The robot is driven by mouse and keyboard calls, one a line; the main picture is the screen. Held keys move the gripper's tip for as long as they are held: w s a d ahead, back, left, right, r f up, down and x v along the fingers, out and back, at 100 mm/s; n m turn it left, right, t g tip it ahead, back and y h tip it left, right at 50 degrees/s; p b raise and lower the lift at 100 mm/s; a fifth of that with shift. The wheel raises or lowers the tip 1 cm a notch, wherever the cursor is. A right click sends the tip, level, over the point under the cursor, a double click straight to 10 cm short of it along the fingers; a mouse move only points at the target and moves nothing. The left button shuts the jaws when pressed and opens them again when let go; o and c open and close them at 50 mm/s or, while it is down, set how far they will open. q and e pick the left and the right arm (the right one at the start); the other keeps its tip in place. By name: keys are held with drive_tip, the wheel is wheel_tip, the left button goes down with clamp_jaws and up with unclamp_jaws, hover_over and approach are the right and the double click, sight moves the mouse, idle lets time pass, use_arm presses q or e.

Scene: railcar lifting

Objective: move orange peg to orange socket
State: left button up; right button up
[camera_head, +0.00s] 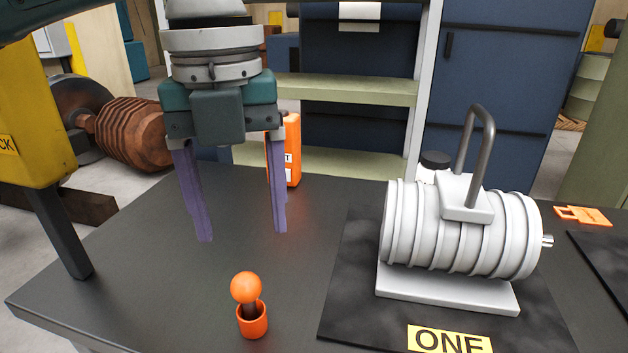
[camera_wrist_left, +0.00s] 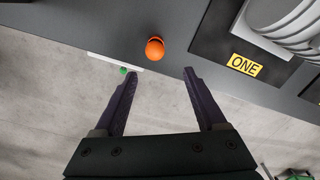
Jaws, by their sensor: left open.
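The orange peg (camera_head: 246,288) has a round orange ball head and a dark shaft. It stands slightly tilted with its lower end inside an orange cup-like socket (camera_head: 253,323) near the table's front edge. In the left wrist view the ball head (camera_wrist_left: 155,48) shows from above and hides most of the socket. My left gripper (camera_head: 243,236) is open and empty, fingers pointing down, above and behind the peg. In the left wrist view the fingertips (camera_wrist_left: 160,72) are apart, with the peg just beyond the gap. My right gripper is not in view.
A white ribbed motor (camera_head: 460,230) with a handle stands on a dark mat marked ONE (camera_head: 345,320), right of the peg. An orange box (camera_head: 293,155) stands behind the gripper. A yellow block (camera_head: 30,120) with a dark post is at left. The table between is clear.

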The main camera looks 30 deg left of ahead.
use_arm(q)
drive_tip(key=s+d+f+n+t+h, duration=0.1)
drive_tip(key=s+d+f+n+h, duration=0.1)
drive_tip(key=s+d+f+n, duration=0.3)
drive_tip(key=s+d+f+n+t+h, duration=0.1)
drive_tip(key=s+d+f+n+h, duration=0.15)
drive_tip(key=d+n, duration=0.45)
drive_tip(key=s+a+f+n+t+y, duration=0.1)
drive_tip(key=s+a+n+y, duration=0.3)
drive_tip(key=s+a+n, duration=0.4)
drive_tip(key=a+f+n, duration=0.1)
drive_tip(key=a+n, duration=0.1)
drive_tip(key=n, duration=0.4)
drive_tip(key=shift+s+f+n, duration=0.15)
drive_tip(key=shift+f+n, duration=0.15)
drive_tip(key=shift+f, duration=0.1)
